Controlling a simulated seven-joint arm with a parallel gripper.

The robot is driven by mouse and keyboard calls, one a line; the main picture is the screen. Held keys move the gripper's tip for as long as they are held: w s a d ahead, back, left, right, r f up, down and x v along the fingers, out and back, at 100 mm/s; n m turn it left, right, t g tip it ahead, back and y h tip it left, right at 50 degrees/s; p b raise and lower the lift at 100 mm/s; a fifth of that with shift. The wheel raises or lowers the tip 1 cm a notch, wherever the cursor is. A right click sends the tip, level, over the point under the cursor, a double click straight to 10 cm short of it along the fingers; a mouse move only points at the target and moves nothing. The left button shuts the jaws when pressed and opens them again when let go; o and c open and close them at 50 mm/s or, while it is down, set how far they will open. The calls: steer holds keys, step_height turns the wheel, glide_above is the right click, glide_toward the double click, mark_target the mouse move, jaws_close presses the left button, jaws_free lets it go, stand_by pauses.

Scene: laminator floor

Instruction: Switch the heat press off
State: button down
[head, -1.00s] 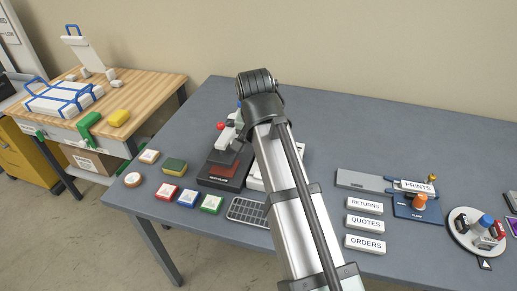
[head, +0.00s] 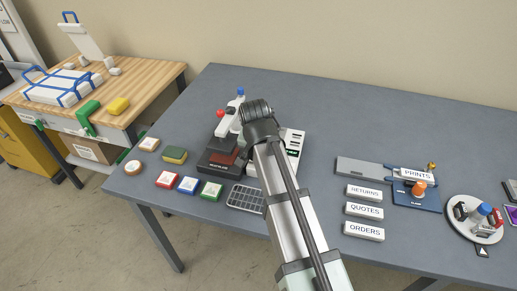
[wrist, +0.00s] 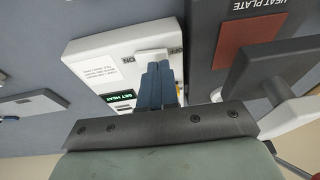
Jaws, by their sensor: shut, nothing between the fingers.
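The heat press (head: 219,160) stands on the grey table, with a dark base, a reddish plate and a raised arm with a red knob. Its heat plate also shows at the right of the wrist view (wrist: 246,42). A white control box (head: 294,143) stands beside it, partly hidden by my arm. In the wrist view the box (wrist: 92,62) has a green-lit display (wrist: 122,96) and a pale switch (wrist: 153,54) between small labels. I cannot tell the switch's setting. My gripper (wrist: 157,70) is shut and empty, its tips over the box close to the switch; contact is unclear.
Several coloured pads (head: 188,186), a sponge (head: 174,155) and a dark grid (head: 245,198) lie left and in front of the press. White label blocks (head: 364,210) stand to the right. The table behind the press is clear.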

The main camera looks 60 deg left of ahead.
steer(key=shift+f, duration=0.1)
stand_by(0.3)
steer(key=shift+s+a+f+t+h, duration=0.2)
steer(key=shift+a+f+t+h, duration=0.05)
steer(key=shift+f+t+h, duration=0.1)
steer(key=shift+s+a+f+t+h, duration=0.1)
steer(key=shift+s+f+t+h, duration=0.1)
steer(key=shift+t+h, duration=0.25)
steer(key=shift+s+f, duration=0.1)
steer(key=shift+f, duration=0.05)
